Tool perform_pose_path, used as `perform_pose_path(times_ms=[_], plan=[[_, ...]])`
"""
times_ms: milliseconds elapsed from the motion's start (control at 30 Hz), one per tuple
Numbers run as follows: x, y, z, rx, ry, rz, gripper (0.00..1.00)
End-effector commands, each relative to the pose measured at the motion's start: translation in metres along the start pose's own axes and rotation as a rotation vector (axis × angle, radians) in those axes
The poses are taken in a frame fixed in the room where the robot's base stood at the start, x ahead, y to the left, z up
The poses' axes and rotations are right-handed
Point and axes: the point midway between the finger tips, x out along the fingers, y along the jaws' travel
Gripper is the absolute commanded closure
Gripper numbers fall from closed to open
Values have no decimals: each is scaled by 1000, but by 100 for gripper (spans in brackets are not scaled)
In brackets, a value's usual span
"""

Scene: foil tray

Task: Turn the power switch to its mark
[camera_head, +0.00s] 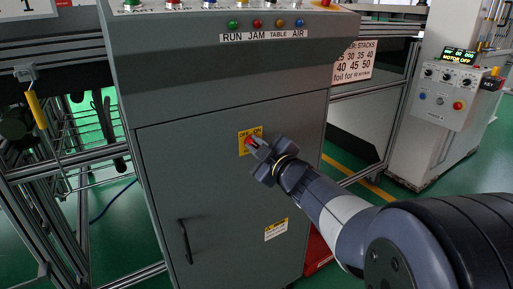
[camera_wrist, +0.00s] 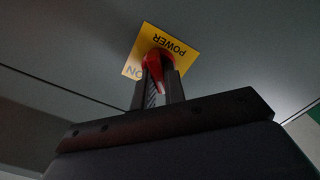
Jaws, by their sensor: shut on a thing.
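The power switch is a red knob (camera_head: 249,141) on a yellow plate (camera_head: 244,148) marked OFF and ON, on the grey cabinet's front. In the wrist view the red knob (camera_wrist: 157,57) sits on the yellow plate (camera_wrist: 177,34), which reads POWER and ON upside down. My gripper (camera_head: 255,144) reaches in from the lower right. In the wrist view its two dark fingers (camera_wrist: 158,76) are closed around the knob, one on each side. The fingers hide part of the knob and the plate, so I cannot tell exactly which mark the knob points at.
The grey cabinet (camera_head: 170,165) has a door handle (camera_head: 184,241) at lower left and a row of lamps above labelled RUN, JAM, TABLE and AIR. A metal frame (camera_head: 75,172) stands at left. A white machine (camera_head: 430,120) with knobs stands at right. Green floor lies between.

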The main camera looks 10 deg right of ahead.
Motion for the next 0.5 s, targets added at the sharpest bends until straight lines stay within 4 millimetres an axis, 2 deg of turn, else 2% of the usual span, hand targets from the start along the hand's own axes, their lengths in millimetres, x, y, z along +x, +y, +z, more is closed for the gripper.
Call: perform_pose_path(times_ms=[367, 400, 500], plan=[[0, 0, 0, -7, 0, -1, 100], [0, 0, 0, -7, 0, -1, 86], [0, 0, 0, -6, 0, -1, 78]])
